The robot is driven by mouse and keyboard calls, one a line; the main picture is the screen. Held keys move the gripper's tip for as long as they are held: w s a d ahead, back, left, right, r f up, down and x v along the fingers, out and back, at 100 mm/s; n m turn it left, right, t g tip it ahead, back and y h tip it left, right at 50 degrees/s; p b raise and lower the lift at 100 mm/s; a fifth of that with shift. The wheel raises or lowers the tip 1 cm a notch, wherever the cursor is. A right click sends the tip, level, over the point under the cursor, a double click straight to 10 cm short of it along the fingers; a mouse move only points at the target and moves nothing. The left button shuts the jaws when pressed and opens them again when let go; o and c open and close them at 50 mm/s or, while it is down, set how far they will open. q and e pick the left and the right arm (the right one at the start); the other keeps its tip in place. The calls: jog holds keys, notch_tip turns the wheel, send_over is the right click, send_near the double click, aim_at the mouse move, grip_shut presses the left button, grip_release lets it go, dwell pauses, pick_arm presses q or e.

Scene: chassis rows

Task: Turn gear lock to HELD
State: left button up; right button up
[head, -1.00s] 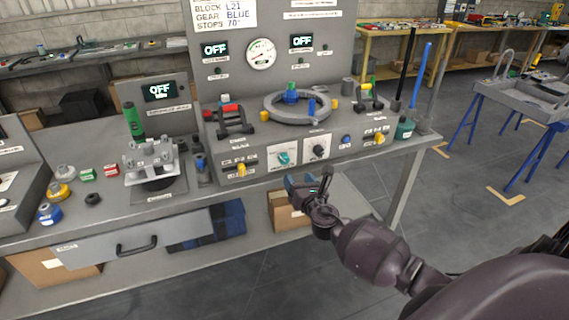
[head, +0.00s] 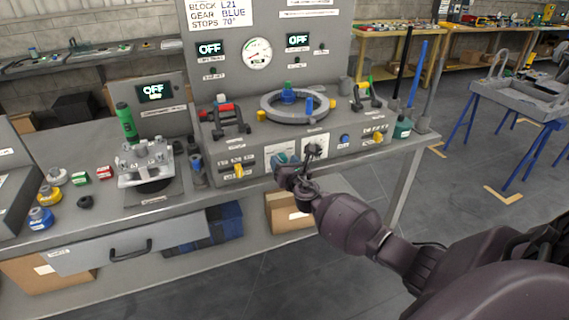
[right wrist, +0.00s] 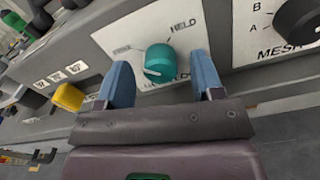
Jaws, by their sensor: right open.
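The gear lock knob is a teal round knob (right wrist: 159,62) on a white plate (right wrist: 196,45) in the right wrist view; the word HELD is printed to its upper right. Its pale pointer line is on the lower left side of the knob. In the head view my right gripper largely covers the knob. My right gripper (right wrist: 163,82) is open, its two blue fingers on either side below the knob, with nothing between them. It also shows in the head view (head: 288,164), just in front of the panel. My left gripper is not in view.
A black MESH knob (right wrist: 300,18) sits right of the teal knob, and a yellow knob (right wrist: 67,97) to its left. Above on the panel are a grey ring (head: 268,112) and a black handle (head: 231,128).

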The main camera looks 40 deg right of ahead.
jog(key=c, duration=0.9)
